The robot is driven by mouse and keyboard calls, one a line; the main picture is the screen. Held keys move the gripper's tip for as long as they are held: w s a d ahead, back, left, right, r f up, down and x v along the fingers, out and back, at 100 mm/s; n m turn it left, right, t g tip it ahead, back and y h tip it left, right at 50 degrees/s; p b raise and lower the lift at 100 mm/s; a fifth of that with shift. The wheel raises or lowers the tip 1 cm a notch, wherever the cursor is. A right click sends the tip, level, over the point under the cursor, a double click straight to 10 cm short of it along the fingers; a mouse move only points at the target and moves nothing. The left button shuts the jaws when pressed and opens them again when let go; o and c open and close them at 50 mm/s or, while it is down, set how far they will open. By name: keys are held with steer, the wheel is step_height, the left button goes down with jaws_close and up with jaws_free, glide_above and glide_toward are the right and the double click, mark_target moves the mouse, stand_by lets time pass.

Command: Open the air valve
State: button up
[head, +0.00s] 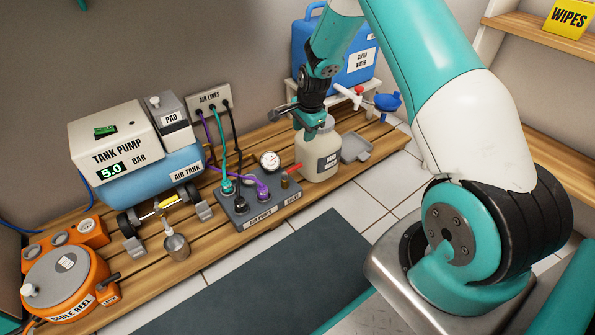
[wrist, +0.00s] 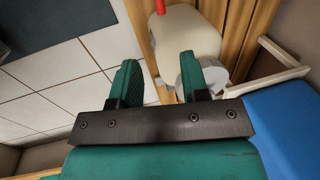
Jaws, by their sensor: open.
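The air valve is a small brass fitting with a red lever (head: 292,169) on the right end of the grey port block (head: 240,207) in the head view. The lever slants up to the right. A red piece at the top edge of the wrist view (wrist: 160,7) looks like this lever. My gripper (head: 308,124) is over the top of the cream bottle (head: 321,158), to the right of and above the valve. In the wrist view my gripper (wrist: 160,85) has its two fingers apart, with the bottle's grey cap (wrist: 190,72) beyond the right finger. Contact with the bottle cannot be told.
A round gauge (head: 269,161) and several hoses stand on the port block beside the valve. The tank pump (head: 112,140) and orange cable reel (head: 65,280) are left. A blue water container (head: 360,65) is behind my gripper.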

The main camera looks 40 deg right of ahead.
mark_target(297, 165)
steer(key=w+f+b, duration=0.1)
steer(key=f+b, duration=0.2)
steer(key=f, duration=0.2)
steer(key=w+f+b, duration=0.1)
steer(key=f+b, duration=0.2)
steer(key=f, duration=0.2)
steer(key=w+f+b, duration=0.1)
steer(key=f+b, duration=0.1)
steer(key=f, duration=0.4)
steer(key=shift+w+a+b, duration=0.1)
steer(key=shift+b, duration=0.3)
jaws_close()
